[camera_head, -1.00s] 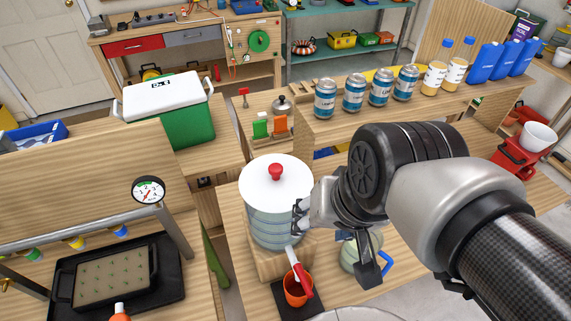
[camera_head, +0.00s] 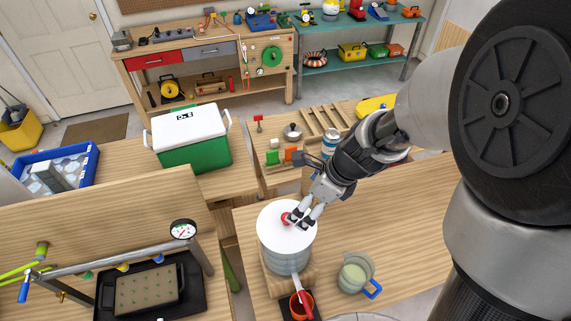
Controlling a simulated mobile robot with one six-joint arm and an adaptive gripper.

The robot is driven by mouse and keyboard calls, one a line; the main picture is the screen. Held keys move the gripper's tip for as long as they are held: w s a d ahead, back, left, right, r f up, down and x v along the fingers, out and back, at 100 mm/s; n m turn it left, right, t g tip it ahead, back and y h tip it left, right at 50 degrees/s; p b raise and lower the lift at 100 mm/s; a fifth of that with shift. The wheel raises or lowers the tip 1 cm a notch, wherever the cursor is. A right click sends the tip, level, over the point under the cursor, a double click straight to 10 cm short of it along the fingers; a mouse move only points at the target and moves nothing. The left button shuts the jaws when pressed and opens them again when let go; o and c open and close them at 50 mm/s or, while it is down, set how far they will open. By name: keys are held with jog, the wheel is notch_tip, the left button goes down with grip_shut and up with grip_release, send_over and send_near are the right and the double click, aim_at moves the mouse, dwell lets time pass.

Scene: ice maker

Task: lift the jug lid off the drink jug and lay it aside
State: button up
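The drink jug (camera_head: 288,261) is a pale, clear drum with a spigot at its front, standing on a wooden block. Its round white jug lid (camera_head: 275,236) lies flat on top, with a red knob (camera_head: 286,218) in the middle. My gripper (camera_head: 294,218) reaches down from the upper right, its fingertips right at the knob and partly covering it. Whether the fingers are closed on the knob or only around it is too small to tell.
An orange cup (camera_head: 301,306) stands below the spigot. A clear pitcher with a blue handle (camera_head: 356,271) stands to the right of the jug. The table (camera_head: 420,220) is bare farther right. A gauge and pipe rig (camera_head: 183,230) is at left, a green cooler (camera_head: 195,150) behind.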

jog(key=b+x, duration=0.4)
jog(key=x, duration=1)
jog(key=shift+w+f+b, duration=0.2)
jog(key=shift+b, duration=0.1)
jog(key=shift+r, duration=0.1)
jog(key=shift+c, duration=0.2)
